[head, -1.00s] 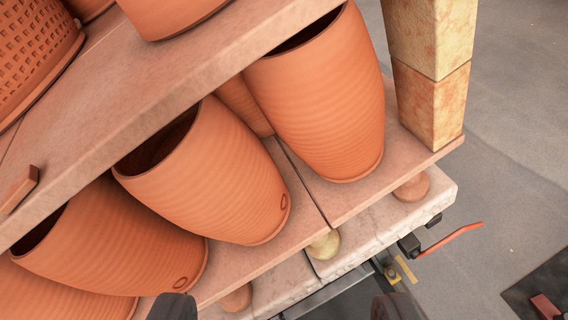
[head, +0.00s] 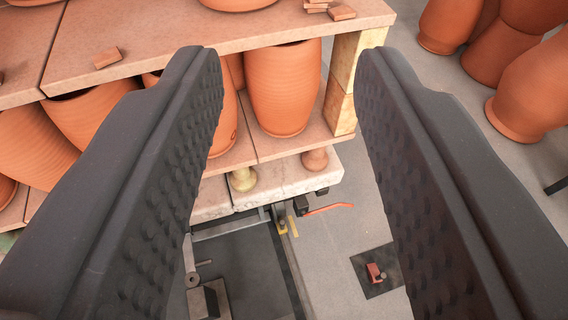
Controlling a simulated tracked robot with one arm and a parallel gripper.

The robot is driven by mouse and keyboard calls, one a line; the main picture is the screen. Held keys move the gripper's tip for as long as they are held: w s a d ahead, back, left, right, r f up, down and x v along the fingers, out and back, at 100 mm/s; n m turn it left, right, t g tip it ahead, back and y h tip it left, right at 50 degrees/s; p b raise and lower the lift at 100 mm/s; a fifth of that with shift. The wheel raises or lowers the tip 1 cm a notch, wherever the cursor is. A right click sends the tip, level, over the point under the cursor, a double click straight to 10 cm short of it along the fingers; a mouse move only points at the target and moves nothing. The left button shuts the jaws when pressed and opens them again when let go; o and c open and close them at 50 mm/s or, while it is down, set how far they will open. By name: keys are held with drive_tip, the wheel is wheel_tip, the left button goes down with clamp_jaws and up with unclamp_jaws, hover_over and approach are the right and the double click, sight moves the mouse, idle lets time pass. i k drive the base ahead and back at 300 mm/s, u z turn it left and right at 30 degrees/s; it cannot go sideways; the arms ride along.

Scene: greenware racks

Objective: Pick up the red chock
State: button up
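The red chock (head: 375,272) is a small red block on a dark square mat (head: 378,268) on the floor, low and right of centre in the head view. A small dark part shows at its right side. My gripper (head: 290,55) is open and empty, its two dark studded fingers wide apart at the left and right. The chock shows in the gap between the fingers, nearer the right one, well below and apart from them.
A kiln car with pale slabs (head: 313,180) and shelves (head: 300,28) of clay pots (head: 285,90) fills the upper left. An orange-red lever (head: 330,209) sticks out from its edge. Tall pots (head: 520,110) stand at the upper right. Grey floor surrounds the mat.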

sight(375, 275)
drive_tip(key=u, duration=0.3)
drive_tip(key=k, duration=0.85)
drive_tip(key=z, duration=0.2)
drive_tip(key=i, duration=0.5)
drive_tip(key=z, duration=0.5)
drive_tip(key=k, duration=0.5)
drive_tip(key=z, duration=0.5)
